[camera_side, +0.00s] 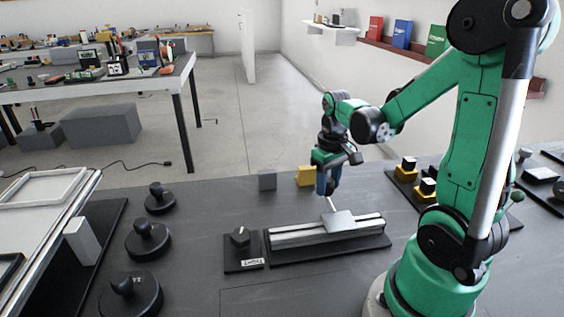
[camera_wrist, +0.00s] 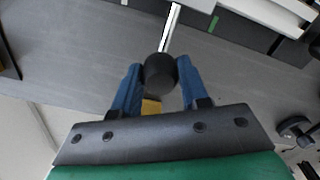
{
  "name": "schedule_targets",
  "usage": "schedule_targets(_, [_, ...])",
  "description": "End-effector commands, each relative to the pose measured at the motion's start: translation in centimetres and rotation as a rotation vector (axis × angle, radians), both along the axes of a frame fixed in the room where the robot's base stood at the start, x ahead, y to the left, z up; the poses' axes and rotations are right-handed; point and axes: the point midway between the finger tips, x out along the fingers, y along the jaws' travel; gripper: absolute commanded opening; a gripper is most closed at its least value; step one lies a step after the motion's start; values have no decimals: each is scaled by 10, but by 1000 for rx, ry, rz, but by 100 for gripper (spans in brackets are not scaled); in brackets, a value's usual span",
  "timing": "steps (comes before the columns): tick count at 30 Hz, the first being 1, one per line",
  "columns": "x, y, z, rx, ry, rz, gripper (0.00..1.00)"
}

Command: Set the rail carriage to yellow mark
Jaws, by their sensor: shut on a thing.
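The rail (camera_side: 292,238) lies on a dark base plate on the bench. The pale flat carriage (camera_side: 341,221) sits on it, a little right of the rail's middle. A thin bright rod (camera_side: 331,204) rises from the carriage to my gripper (camera_side: 328,188). In the wrist view the blue fingers of my gripper (camera_wrist: 158,82) are shut on the black knob (camera_wrist: 160,72) at the rod's end. The rod (camera_wrist: 171,28) runs from it towards the carriage at the top edge. A small green mark (camera_wrist: 213,23) shows beside the rail. I cannot make out a yellow mark on the rail.
A yellow block (camera_side: 305,176) and a grey block (camera_side: 267,180) stand behind the rail. A black knob unit (camera_side: 240,240) stands at the rail's left end. Several black round-handled weights (camera_side: 148,240) stand farther left. Yellow-and-black parts (camera_side: 405,168) are at the right.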

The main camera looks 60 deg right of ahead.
Motion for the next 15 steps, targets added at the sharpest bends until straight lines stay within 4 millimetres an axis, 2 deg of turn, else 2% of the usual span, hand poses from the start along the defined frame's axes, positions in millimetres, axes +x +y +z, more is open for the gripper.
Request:
schedule_targets(5, [1, 0, 0, -2, -3, 1, 0])
schedule_targets(6, [1, 0, 0, -2, -3, 1, 50])
schedule_targets(8, [1, 0, 0, -2, -3, 1, 67])
schedule_targets(9, [1, 0, 0, -1, -3, 1, 71])
schedule_targets(15, [1, 1, 0, -1, -2, 1, 71])
